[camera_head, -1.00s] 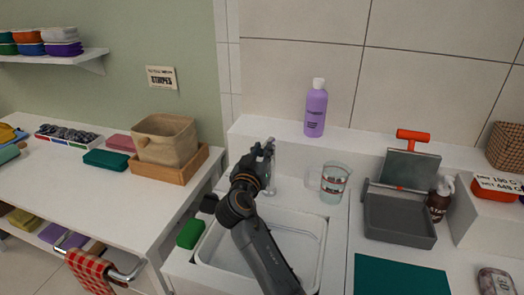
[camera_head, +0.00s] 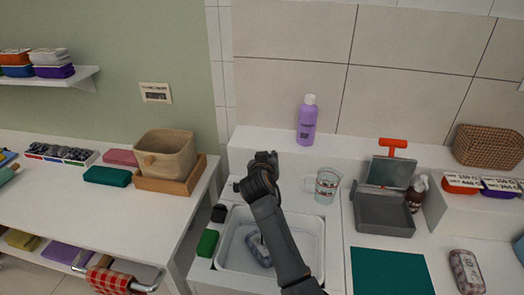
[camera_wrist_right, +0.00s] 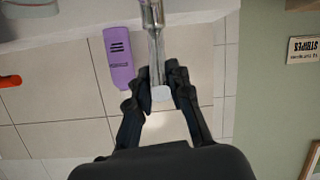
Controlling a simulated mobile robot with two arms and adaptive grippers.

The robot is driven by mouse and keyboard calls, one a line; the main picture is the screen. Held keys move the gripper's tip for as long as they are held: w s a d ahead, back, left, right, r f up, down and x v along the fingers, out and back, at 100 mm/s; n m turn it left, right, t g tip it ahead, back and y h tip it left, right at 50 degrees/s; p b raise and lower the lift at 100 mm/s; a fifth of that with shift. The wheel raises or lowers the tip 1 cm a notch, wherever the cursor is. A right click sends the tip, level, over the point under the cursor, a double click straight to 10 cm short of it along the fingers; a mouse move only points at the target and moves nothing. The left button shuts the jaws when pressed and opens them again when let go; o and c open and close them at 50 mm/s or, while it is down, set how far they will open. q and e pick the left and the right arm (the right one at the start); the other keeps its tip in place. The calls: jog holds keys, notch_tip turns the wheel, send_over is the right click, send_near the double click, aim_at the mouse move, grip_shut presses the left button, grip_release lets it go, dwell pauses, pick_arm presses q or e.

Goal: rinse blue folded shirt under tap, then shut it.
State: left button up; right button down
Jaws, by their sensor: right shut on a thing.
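The tap (camera_wrist_right: 156,45) shows in the right wrist view, with its metal body running between my fingers. My right gripper (camera_wrist_right: 162,92) is shut on the tap, around the part with a pale end. In the head view my right gripper (camera_head: 263,160) is behind the sink and hides most of the tap. A greyish-blue folded thing (camera_head: 257,250), likely the blue folded shirt, lies in the white sink (camera_head: 310,222), partly hidden by my right arm. I cannot tell whether water runs. My left gripper is not in view.
A purple bottle (camera_head: 307,122) stands on the ledge behind the sink. A clear jug (camera_head: 326,186) is right of the tap. A green block (camera_head: 207,243) lies at the sink's left edge. A grey tray (camera_head: 384,212) and teal mat (camera_head: 392,272) are to the right.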

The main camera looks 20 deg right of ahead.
jog(key=shift+r, duration=0.1)
jog(key=c, duration=1.2)
grip_release()
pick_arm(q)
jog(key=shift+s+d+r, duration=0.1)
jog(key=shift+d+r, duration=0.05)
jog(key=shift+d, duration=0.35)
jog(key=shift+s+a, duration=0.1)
pick_arm(e)
notch_tip(320, 180, up, 10)
jog(key=shift+w+f, duration=0.1)
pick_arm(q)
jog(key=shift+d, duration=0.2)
